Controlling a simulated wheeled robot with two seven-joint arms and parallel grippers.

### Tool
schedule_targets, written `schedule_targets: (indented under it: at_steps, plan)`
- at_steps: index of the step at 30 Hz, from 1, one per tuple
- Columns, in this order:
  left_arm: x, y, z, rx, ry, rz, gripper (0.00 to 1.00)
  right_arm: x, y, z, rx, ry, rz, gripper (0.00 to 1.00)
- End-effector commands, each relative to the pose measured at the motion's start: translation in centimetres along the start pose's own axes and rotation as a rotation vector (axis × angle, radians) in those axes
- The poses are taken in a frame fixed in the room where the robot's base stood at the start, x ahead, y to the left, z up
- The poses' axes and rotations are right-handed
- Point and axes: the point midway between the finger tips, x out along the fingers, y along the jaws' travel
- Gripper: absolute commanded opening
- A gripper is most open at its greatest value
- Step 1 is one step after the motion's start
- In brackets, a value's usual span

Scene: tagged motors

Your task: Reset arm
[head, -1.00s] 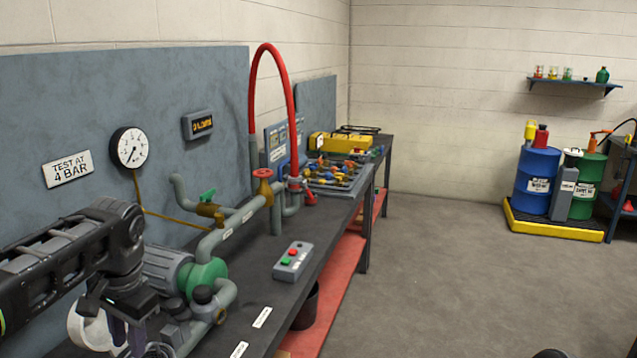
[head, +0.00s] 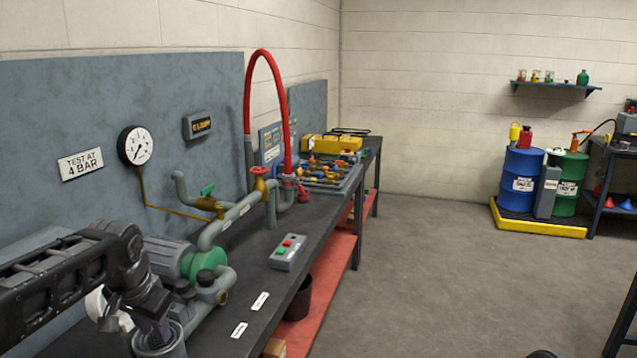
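My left arm comes in from the lower left over the workbench, with its black wrist bent down. My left gripper (head: 150,326) points down at the near end of the bench, in front of the grey-green pump (head: 190,262). Its fingers are dark and small in the view and overlap a grey round cup-like part (head: 160,342). I cannot tell whether they touch it or how far apart they are. No held object can be made out. My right gripper is not in view.
The bench (head: 325,222) carries pipework, a red hose (head: 268,55), a grey button box (head: 288,252) and a parts tray (head: 330,175). A gauge (head: 136,146) hangs behind. Drums (head: 523,170) stand on a yellow pallet (head: 540,229). The floor between is clear.

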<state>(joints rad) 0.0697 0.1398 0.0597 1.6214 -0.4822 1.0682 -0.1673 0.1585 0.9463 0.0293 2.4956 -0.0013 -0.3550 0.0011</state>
Motion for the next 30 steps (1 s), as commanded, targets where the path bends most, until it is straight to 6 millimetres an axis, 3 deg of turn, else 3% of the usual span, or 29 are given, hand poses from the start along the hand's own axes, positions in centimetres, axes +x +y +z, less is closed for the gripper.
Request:
schedule_targets:
  at_steps: [6, 8, 11, 14, 17, 21, 24, 27, 30]
  plan:
    - [6.3, 5.5, -2.7, -0.036, 0.139, 0.103, 0.29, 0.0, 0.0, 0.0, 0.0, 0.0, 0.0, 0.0]
    - [8.9, 7.9, -2.9, -0.059, 0.17, 0.147, 0.29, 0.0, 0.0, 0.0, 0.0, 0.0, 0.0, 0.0]
    - [14.2, 12.9, -2.0, -0.122, 0.207, 0.235, 0.29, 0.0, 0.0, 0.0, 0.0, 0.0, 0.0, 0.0]
    - [19.8, 18.5, 1.2, -0.218, 0.21, 0.321, 0.29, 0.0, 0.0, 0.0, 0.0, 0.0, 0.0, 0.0]
    - [24.2, 23.5, 6.1, -0.319, 0.177, 0.378, 0.29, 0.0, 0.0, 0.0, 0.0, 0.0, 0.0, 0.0]
    - [28.2, 29.3, 15.1, -0.433, 0.068, 0.416, 0.29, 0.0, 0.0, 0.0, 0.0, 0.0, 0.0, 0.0]
    - [29.2, 32.5, 21.4, -0.473, -0.034, 0.428, 0.29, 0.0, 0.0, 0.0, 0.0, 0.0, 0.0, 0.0]
    - [29.3, 34.8, 26.3, -0.478, -0.137, 0.444, 0.29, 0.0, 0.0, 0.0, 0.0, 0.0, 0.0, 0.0]
    - [29.2, 36.3, 29.3, -0.472, -0.208, 0.458, 0.29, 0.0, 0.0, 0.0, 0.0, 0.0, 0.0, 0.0]
